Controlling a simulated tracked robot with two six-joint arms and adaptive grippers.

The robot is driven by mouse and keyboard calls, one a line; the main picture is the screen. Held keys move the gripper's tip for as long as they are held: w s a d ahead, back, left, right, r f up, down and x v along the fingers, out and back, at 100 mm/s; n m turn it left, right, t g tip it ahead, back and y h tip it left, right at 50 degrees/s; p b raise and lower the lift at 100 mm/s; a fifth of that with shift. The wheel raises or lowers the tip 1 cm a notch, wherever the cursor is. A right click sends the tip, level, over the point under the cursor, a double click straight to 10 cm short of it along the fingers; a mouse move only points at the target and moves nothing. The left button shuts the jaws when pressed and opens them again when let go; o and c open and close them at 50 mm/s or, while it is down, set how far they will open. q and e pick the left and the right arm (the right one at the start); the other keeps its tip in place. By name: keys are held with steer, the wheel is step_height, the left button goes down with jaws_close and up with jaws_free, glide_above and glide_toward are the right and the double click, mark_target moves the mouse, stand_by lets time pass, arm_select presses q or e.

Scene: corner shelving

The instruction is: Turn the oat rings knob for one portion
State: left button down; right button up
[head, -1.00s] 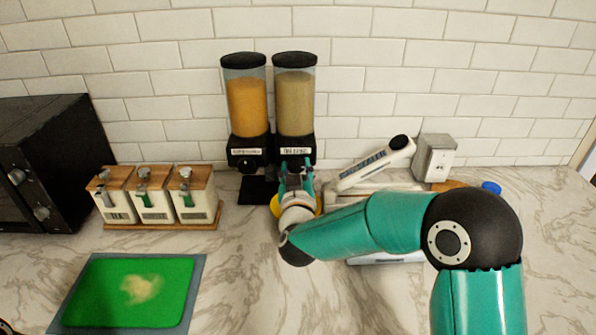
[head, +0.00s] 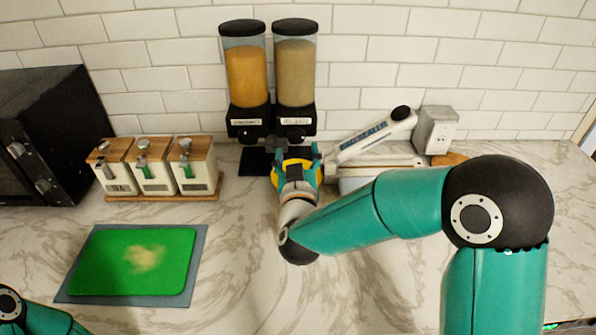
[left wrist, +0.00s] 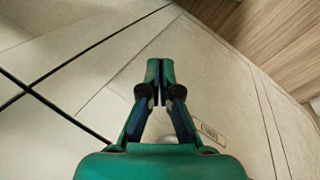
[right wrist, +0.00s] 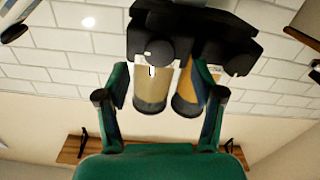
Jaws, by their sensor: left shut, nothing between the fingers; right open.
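Two cereal dispensers stand against the tiled wall, one with orange contents (head: 247,75) and one with tan contents (head: 295,72). Their labels are too small to read. The tan one has a dark round knob (head: 297,136) below its label; a round knob also shows in the right wrist view (right wrist: 158,52). My right gripper (head: 298,158) is open and empty in front of the tan dispenser, apart from the knob. A yellow bowl (head: 273,181) is partly hidden behind this gripper. My left gripper (left wrist: 160,68) is shut and empty, facing a pale cabinet-like surface.
Three wooden-lidded canisters (head: 153,168) stand on a tray at left, beside a black oven (head: 45,135). A green board (head: 125,275) lies in front. A white appliance with a raised arm (head: 372,137) and a grey box (head: 436,130) stand right of the dispensers.

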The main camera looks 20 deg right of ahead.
mark_target(297, 139)
steer(key=v, duration=0.6)
stand_by(0.4)
steer(key=x, duration=1.2)
steer(key=shift+s, duration=0.15)
